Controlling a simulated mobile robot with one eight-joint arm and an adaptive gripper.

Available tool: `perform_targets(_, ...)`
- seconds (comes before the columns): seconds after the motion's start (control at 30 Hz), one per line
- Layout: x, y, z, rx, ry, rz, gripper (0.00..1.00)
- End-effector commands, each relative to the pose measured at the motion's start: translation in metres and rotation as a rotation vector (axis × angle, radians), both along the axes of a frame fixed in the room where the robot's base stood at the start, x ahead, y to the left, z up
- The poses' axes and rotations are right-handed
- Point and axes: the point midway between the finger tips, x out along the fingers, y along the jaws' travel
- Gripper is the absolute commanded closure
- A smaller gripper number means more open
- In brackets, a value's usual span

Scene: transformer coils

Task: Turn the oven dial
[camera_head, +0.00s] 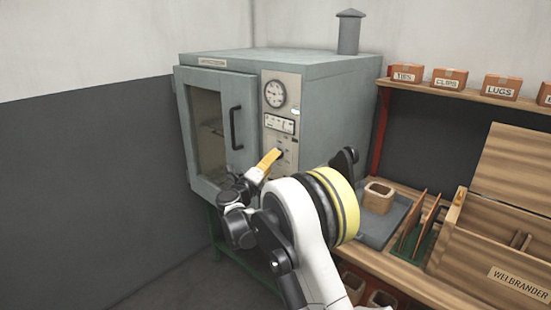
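The grey-green oven (345,100) stands against the back wall with its windowed door shut. A pale control panel (285,84) to the right of the door carries a round gauge and a small white-faced unit. A small dark dial (281,153) shows low on this panel, mostly hidden. My gripper (268,161) is in front of the panel's lower part, and a yellow-orange piece at its end reaches up to the dial. I cannot tell whether it touches the dial, or whether the fingers are open or shut. My arm hides the oven's lower right part.
A wooden bench on the right holds a grey tray (376,234) with a hollow wooden block (378,197), upright boards and a wooden box (485,265). Labelled cartons stand on a shelf (450,94) above.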

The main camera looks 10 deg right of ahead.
Motion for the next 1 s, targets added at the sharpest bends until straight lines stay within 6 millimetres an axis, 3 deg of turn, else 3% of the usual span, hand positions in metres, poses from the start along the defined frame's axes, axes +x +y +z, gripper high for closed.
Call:
perform_targets(0.3,-0.049,0.037,-0.005,0.0,0.0,0.001,0.42)
perform_targets(0.77,-0.059,0.044,-0.005,-0.001,0.0,-0.001,0.42)
perform_targets(0.87,-0.058,0.044,0.01,-0.031,0.0,0.025,0.42)
perform_targets(0.97,-0.058,0.045,0.051,-0.124,0.002,0.097,0.42)
perform_targets(1.0,-0.06,0.047,0.073,-0.182,0.006,0.14,0.42)
